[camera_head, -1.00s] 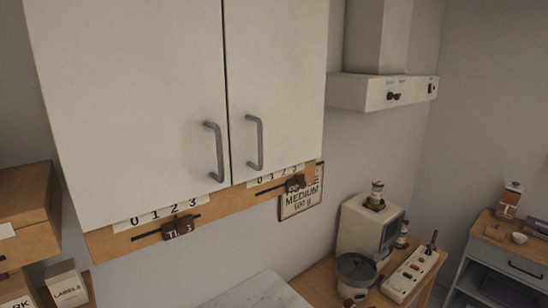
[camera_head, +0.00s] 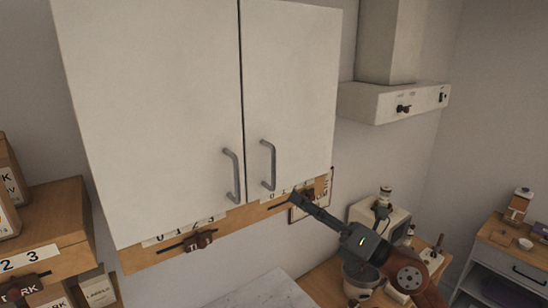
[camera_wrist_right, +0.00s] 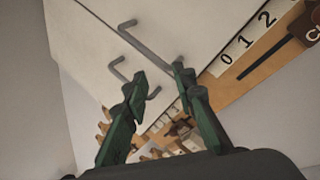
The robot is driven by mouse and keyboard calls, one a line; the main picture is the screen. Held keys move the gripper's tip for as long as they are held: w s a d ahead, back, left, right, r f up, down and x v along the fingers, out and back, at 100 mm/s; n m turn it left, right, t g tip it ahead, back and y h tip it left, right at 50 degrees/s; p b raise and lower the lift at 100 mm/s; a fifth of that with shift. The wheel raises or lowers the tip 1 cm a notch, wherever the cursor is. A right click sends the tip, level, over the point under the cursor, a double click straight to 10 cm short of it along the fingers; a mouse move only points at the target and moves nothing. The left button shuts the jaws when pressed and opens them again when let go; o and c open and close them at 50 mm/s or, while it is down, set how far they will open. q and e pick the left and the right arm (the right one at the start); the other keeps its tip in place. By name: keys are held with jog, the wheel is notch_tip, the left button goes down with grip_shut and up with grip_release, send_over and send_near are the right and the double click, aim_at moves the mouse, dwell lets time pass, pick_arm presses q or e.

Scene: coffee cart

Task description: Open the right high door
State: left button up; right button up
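The right high door (camera_head: 290,85) is a white cabinet door and is shut, flush beside the left door (camera_head: 155,110). Its grey bar handle (camera_head: 268,165) stands near its lower left edge. My right gripper (camera_head: 299,199) is below and to the right of that handle, apart from it. In the right wrist view, my right gripper (camera_wrist_right: 157,82) has its two fingers spread with nothing held between them, and two grey handles, one of them the long bar (camera_wrist_right: 150,45), show beyond the fingertips. My left gripper is not in view.
Under the doors runs a wooden strip with a number scale and sliders (camera_head: 198,241). A range hood (camera_head: 395,101) is at the right. A coffee machine (camera_head: 365,212) stands below, partly behind my right arm. Boxes on a shelf (camera_head: 45,240) are at the left.

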notch_tip(320, 180, up, 5)
jog(key=s+a+n+h, duration=0.2)
jog(key=a+n+h, duration=0.1)
jog(key=n, duration=0.2)
notch_tip(320, 180, up, 4)
jog(key=t+h+p, duration=0.1)
jog(key=h+p, duration=0.2)
jog(key=p, duration=0.1)
send_over(274, 185)
jog(key=shift+w+d+n, duration=0.1)
jog(key=shift+d+n, duration=0.05)
jog(key=shift+n, duration=0.15)
jog(key=shift+w+a+f, duration=0.1)
jog(key=shift+w+a, duration=0.1)
jog(key=shift+w, duration=0.05)
jog(key=shift+c, duration=0.2)
grip_shut()
